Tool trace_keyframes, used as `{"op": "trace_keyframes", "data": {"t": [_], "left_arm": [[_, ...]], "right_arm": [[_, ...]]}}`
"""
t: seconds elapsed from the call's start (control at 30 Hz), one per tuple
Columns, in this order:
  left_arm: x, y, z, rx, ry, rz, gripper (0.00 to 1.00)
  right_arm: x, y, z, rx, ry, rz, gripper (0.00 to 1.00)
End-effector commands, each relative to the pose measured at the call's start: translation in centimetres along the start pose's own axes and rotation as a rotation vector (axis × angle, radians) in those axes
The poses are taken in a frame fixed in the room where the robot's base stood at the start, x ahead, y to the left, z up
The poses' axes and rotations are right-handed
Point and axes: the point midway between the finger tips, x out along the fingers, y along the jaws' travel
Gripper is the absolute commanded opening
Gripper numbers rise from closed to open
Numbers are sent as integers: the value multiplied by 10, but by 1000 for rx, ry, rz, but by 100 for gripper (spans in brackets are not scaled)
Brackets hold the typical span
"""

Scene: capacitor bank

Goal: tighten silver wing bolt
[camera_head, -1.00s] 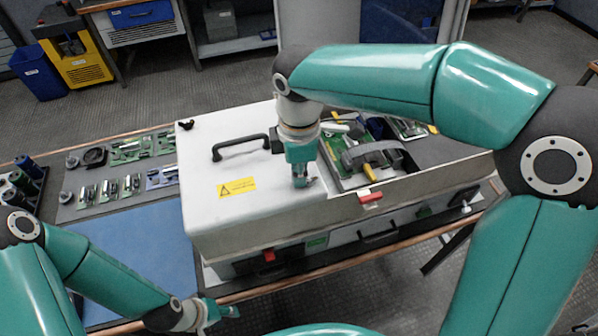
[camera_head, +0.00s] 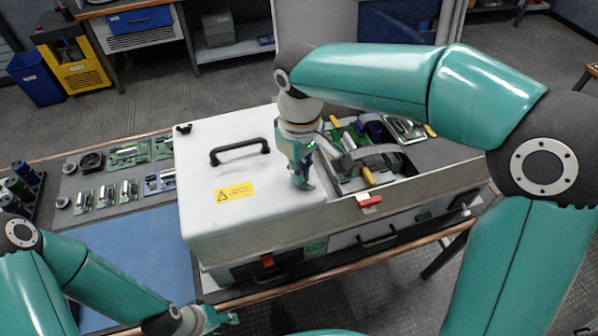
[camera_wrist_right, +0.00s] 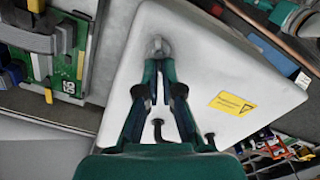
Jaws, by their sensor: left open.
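The silver wing bolt (camera_wrist_right: 158,46) shows in the right wrist view near an edge of the white lid (camera_wrist_right: 195,60), just beyond my right fingertips. My right gripper (camera_wrist_right: 159,72) points at it with its fingers close together. I cannot tell whether they touch or grip the bolt. In the head view my right gripper (camera_head: 303,184) points down at the lid, right of the yellow warning label, and largely hides the bolt. My left gripper (camera_head: 232,318) is open and empty, low in the head view in front of the case, partly cut off by overlap with its arm.
The white case (camera_head: 240,235) has a black handle (camera_head: 240,152) and a black knob (camera_head: 184,128) at its back left corner. Right of the lid is an open bay with circuit parts (camera_head: 365,150) and a red tab (camera_head: 369,201). A blue mat (camera_head: 140,255) lies clear on the left.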

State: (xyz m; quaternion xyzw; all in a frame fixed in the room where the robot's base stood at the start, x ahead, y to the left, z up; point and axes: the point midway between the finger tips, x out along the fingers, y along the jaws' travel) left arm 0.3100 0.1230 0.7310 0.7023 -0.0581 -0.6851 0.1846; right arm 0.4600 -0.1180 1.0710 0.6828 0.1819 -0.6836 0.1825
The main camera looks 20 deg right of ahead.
Motion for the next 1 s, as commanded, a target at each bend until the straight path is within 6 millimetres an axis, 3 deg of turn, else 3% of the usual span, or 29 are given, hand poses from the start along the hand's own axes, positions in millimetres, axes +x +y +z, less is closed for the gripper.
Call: {"op": "trace_keyframes", "data": {"t": [1.0], "left_arm": [[15, -6, 0, 0, 0, 0, 41]], "right_arm": [[-1, 10, 6, 963, 1, -7, 0]]}}
